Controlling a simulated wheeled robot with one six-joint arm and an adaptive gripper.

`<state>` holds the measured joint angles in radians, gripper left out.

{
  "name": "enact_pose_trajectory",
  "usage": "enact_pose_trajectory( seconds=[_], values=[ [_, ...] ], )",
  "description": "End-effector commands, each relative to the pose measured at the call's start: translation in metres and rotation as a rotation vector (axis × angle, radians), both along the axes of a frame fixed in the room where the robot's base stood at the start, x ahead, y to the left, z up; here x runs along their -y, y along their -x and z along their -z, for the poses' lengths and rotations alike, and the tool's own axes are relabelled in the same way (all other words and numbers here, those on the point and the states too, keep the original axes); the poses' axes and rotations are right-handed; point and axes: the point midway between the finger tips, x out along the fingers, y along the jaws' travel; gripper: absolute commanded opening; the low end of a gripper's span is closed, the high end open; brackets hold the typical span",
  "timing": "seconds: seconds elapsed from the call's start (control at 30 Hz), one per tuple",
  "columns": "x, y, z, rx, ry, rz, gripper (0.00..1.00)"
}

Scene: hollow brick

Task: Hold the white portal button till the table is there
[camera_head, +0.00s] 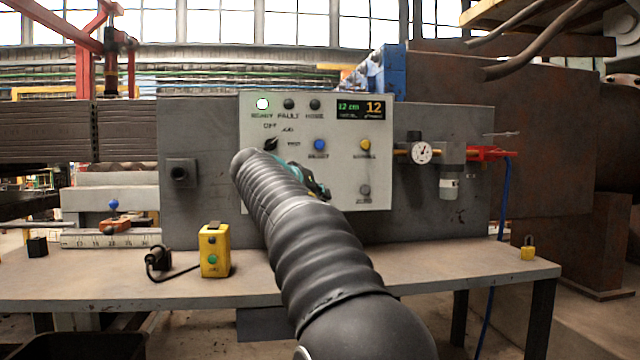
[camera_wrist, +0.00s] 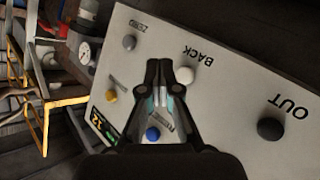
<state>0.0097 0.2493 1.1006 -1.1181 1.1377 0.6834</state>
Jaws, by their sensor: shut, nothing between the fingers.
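The white button (camera_wrist: 185,75), by the word BACK, sits on the pale control panel (camera_wrist: 225,95) in the wrist view. My gripper (camera_wrist: 160,68) is shut and empty, its tips just left of the white button in that view; I cannot tell whether they touch it. A black button (camera_wrist: 270,128) is by the word OUT. In the head view my arm covers the lower middle of the panel (camera_head: 222,150) and hides both buttons. The display (camera_head: 361,108) reads 12 cm and 12.
Blue (camera_head: 320,145), yellow (camera_head: 365,145) and grey (camera_head: 364,190) buttons are on the panel, with a lit READY lamp (camera_head: 262,104). A yellow button box (camera_head: 214,250) and yellow padlock (camera_head: 527,248) stand on the bench (camera_head: 440,277). A gauge (camera_head: 421,152) is at the panel's right.

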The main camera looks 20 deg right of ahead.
Motion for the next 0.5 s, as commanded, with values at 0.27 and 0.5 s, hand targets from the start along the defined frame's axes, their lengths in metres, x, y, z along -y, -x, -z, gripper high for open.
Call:
enact_pose_trajectory(
  seconds=[0.27,0.5],
  values=[
    [0.006,-0.022,-0.002,0.0,0.0,0.0,0.0],
    [0.007,-0.027,0.0,0.0,0.0,0.0,0.0]
  ],
)
